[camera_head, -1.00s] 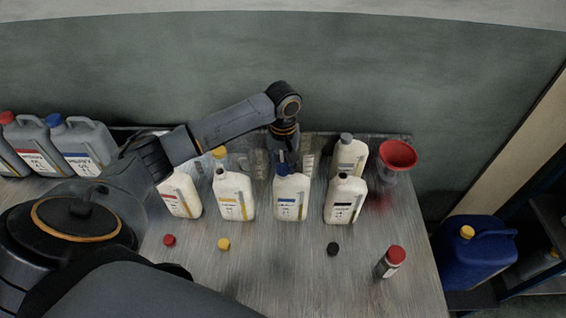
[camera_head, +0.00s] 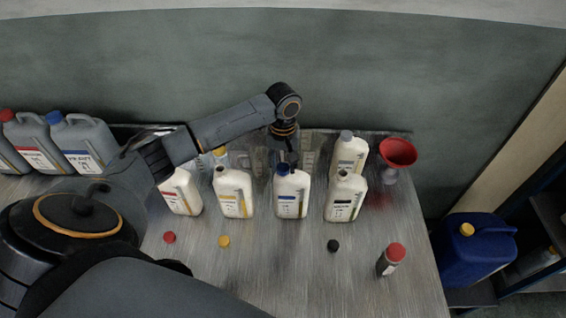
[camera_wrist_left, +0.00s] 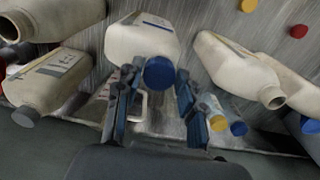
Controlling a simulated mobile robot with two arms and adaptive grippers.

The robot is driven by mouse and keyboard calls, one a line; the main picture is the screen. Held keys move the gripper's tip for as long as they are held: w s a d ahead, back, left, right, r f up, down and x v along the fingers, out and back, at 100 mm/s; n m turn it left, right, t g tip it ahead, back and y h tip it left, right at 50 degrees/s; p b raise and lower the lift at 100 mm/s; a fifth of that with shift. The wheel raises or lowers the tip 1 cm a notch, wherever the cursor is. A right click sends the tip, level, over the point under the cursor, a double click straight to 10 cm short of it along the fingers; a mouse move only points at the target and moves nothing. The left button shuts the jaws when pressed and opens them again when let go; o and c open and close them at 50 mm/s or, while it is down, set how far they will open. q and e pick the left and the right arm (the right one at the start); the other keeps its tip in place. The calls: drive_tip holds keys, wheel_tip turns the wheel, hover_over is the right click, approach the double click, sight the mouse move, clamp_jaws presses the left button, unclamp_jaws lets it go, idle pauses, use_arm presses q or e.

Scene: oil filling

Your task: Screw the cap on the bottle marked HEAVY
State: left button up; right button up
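A white bottle (camera_head: 291,196) with a blue-striped label stands upright in the row on the table, with a blue cap (camera_head: 283,169) on its neck. It also shows in the left wrist view (camera_wrist_left: 141,40), its blue cap (camera_wrist_left: 159,73) facing the camera. I cannot read HEAVY on any label. My left gripper (camera_head: 287,157) is just above and behind this cap. In the wrist view the left gripper's (camera_wrist_left: 157,72) fingers stand apart on either side of the cap, with a small gap visible on the left. Whether the cap is fully seated is unclear. My right gripper is not in view.
Similar open white bottles stand left (camera_head: 234,200) and right (camera_head: 345,202). Loose red (camera_head: 169,238), yellow (camera_head: 224,241) and black (camera_head: 333,246) caps lie in front. A red funnel (camera_head: 397,153) and red-capped container (camera_head: 390,260) are at the right. The front middle is clear.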

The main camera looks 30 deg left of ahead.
use_arm(q)
drive_tip(key=o, duration=0.3)
drive_tip(key=shift+r, duration=0.15)
wheel_tip(320, 180, up, 12)
drive_tip(key=shift+f, duration=0.1)
idle(0.3)
